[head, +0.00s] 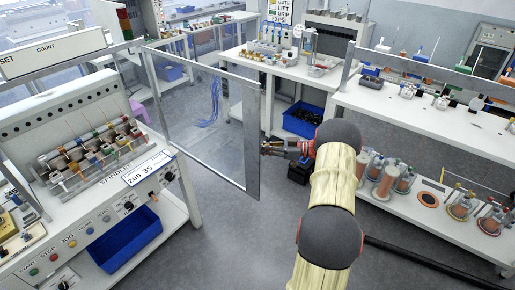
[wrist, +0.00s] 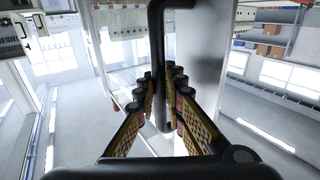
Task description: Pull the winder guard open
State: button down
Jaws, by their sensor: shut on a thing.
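The winder guard (head: 252,140) is a clear panel in a grey metal frame. In the head view it stands out to the right of the winder (head: 85,160), at an angle to it, and the winder's spindle row is uncovered. My gripper (head: 265,148) is at the guard's right-hand upright. In the wrist view my gripper (wrist: 164,76) is shut around a dark bar handle (wrist: 157,35), with a finger on each side. The handle stands in front of the guard's pale frame (wrist: 198,55). In the head view the handle is too small to make out.
A white bench (head: 430,120) with a lower shelf of spools is close on the right of my arm. A back bench (head: 285,72) with small parts stands behind the guard. A blue bin (head: 303,120) is under it. Grey floor is open in front of the guard.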

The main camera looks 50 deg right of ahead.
jog(key=shift+f, duration=0.1)
jog(key=c, duration=1.9)
grip_release()
jog(key=shift+s, duration=0.1)
jog(key=v, duration=1.2)
